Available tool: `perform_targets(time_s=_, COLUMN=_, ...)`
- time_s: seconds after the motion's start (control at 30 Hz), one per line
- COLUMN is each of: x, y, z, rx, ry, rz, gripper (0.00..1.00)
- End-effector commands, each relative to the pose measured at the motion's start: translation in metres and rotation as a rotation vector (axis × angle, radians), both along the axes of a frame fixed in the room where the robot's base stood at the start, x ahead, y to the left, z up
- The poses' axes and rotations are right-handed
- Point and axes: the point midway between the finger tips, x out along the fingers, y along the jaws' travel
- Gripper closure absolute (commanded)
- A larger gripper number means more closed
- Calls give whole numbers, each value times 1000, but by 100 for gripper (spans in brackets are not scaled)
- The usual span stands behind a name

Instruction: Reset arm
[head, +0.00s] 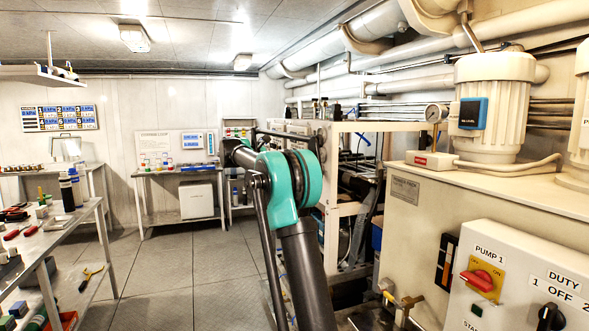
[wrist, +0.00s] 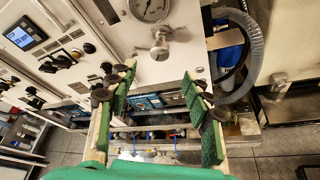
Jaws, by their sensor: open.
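My gripper (wrist: 160,95) shows in the wrist view with its two green-padded fingers spread wide apart. It is open, and nothing is between the fingers. Behind it in the wrist view is a pale panel with a round pressure gauge (wrist: 150,8) and a metal valve knob (wrist: 160,45) below it. I cannot tell how far the fingers are from the panel. In the head view my dark grey and teal arm (head: 285,190) reaches up and away through the middle of the picture. The gripper itself is hidden there.
A pump cabinet with a red PUMP 1 switch (head: 477,281) stands close at right. A white-framed rack (head: 345,190) is beside my arm. A workbench (head: 55,235) with tools is at left. The grey tiled floor (head: 170,275) between is clear.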

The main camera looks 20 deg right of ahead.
Motion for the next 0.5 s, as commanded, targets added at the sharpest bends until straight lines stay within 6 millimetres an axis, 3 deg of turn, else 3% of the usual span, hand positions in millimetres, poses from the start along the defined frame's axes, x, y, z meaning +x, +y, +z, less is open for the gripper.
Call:
perform_targets(time_s=0.37, x=-1, y=4, z=1, rx=0, ry=0, rz=-1, gripper=50)
perform_targets(time_s=0.5, x=-12, y=2, z=-10, rx=41, ry=-22, rz=-6, gripper=50)
